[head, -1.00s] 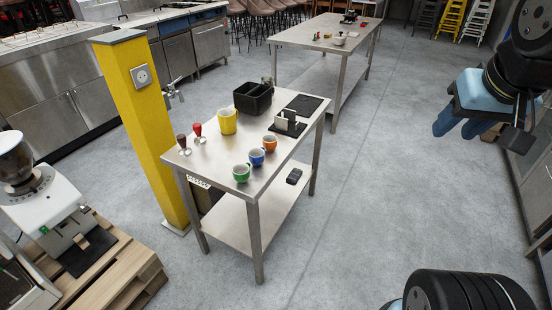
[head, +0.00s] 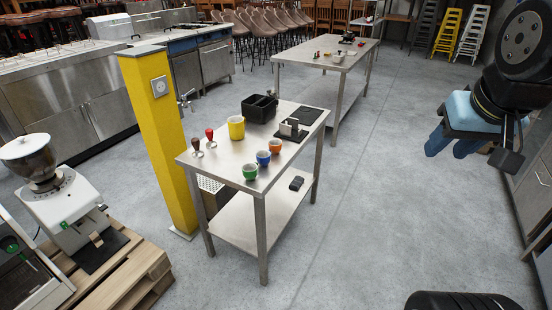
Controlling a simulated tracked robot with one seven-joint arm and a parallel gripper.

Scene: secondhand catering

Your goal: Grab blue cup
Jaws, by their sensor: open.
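The blue cup (head: 263,158) stands upright on the near steel table (head: 222,166), close to its right edge. It is between a green cup (head: 250,172) in front and an orange cup (head: 275,146) behind. My gripper (head: 452,147) is at the upper right, over the floor, well to the right of the table and apart from the cup. Its blue fingers are open and empty.
A yellow pitcher (head: 236,128), a black bin (head: 259,107) and two tampers (head: 203,142) share the table. A yellow pillar (head: 155,140) stands at its left. A grinder (head: 65,205) sits on a pallet (head: 130,270). Floor (head: 380,200) right of the table is clear.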

